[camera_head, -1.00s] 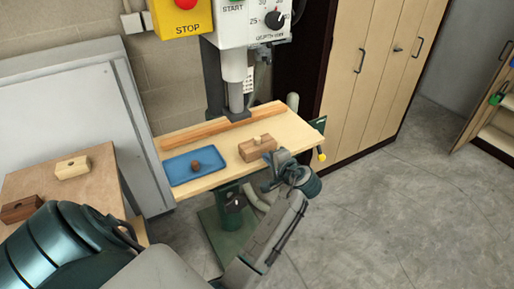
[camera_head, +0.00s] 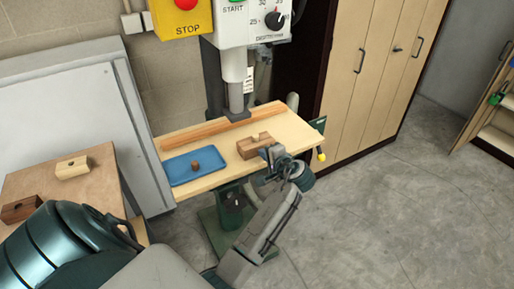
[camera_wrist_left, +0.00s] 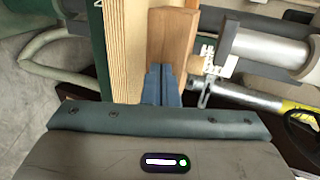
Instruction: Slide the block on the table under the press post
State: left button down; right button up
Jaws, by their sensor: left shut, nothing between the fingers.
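The brown wooden block (camera_head: 250,149) stands on the press table (camera_head: 218,181), in front of and slightly right of the grey press post (camera_head: 237,100). My left gripper (camera_head: 268,154) is shut and empty at the block's near right end. In the left wrist view its fingers (camera_wrist_left: 162,86) point at the brown block (camera_wrist_left: 172,35) and seem to meet its near end; exact contact is hard to tell. The post (camera_wrist_left: 226,46) shows right of the block there. My right gripper is out of view.
A wooden fence strip (camera_head: 205,132) runs along the back of the table. A blue tray (camera_head: 183,173) with a brown knob (camera_head: 195,165) sits left of the block. A side table (camera_head: 100,180) at left holds two blocks.

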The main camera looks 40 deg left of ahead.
aim_at(260, 148)
pick_arm(q)
jog(key=shift+w+a, duration=0.25)
jog(key=shift+a, duration=0.35)
jog(key=shift+w+a, duration=0.2)
jog(key=shift+a, duration=0.35)
jog(key=shift+w+a, duration=0.3)
jog(key=shift+a, duration=0.35)
jog(key=shift+w+a, duration=0.25)
jog(key=shift+a, duration=0.3)
jog(key=shift+w+a, duration=0.2)
jog(key=shift+a, duration=0.35)
jog(key=shift+f+p+v, duration=0.25)
jog(key=shift+p+v, duration=0.35)
jog(key=shift+v, duration=0.65)
jog(key=shift+f+p+v, duration=0.25)
jog(key=shift+p+v, duration=0.3)
jog(key=shift+v, duration=0.65)
jog(key=d, duration=0.1)
jog(key=s+d, duration=0.1)
jog(key=d+p, duration=0.1)
jog(key=d, duration=0.1)
jog(key=shift+s+d+r, duration=0.15)
jog(key=shift+s, duration=0.2)
jog(key=shift+d, duration=0.1)
